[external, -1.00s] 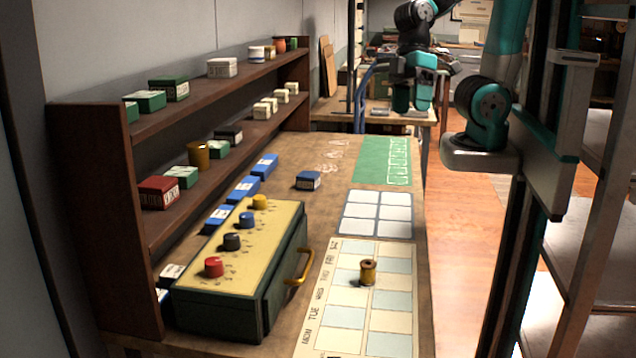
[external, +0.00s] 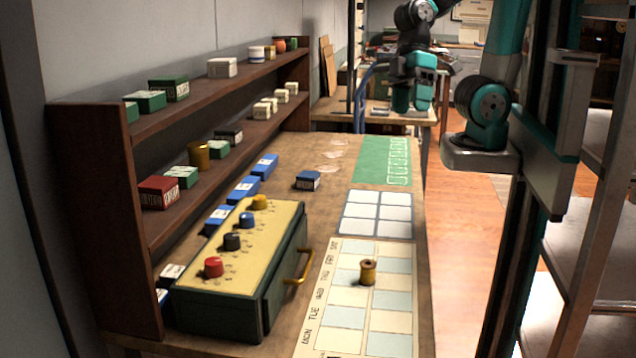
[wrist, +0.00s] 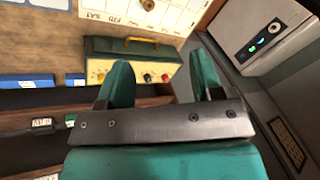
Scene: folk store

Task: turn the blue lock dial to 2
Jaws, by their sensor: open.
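The blue lock dial (external: 246,219) sits on the yellow top panel of a dark green box (external: 215,318) on the workbench. It stands between a yellow dial (external: 259,202) and a black dial (external: 232,241), with a red dial (external: 213,266) nearest the camera. Its pointer setting is too small to read. My gripper (external: 412,108) is at the far end of the bench, high and well away from the box. In the wrist view my gripper (wrist: 160,82) is open and empty, with the box (wrist: 130,47) beyond the fingers.
A brown shelf (external: 95,200) with small boxes stands along the left wall. A brass handle (external: 302,268) juts from the box's right side. A weekday board (external: 345,317) with a spool (external: 367,272) lies right of it. Blue boxes (external: 264,165) lie behind the box.

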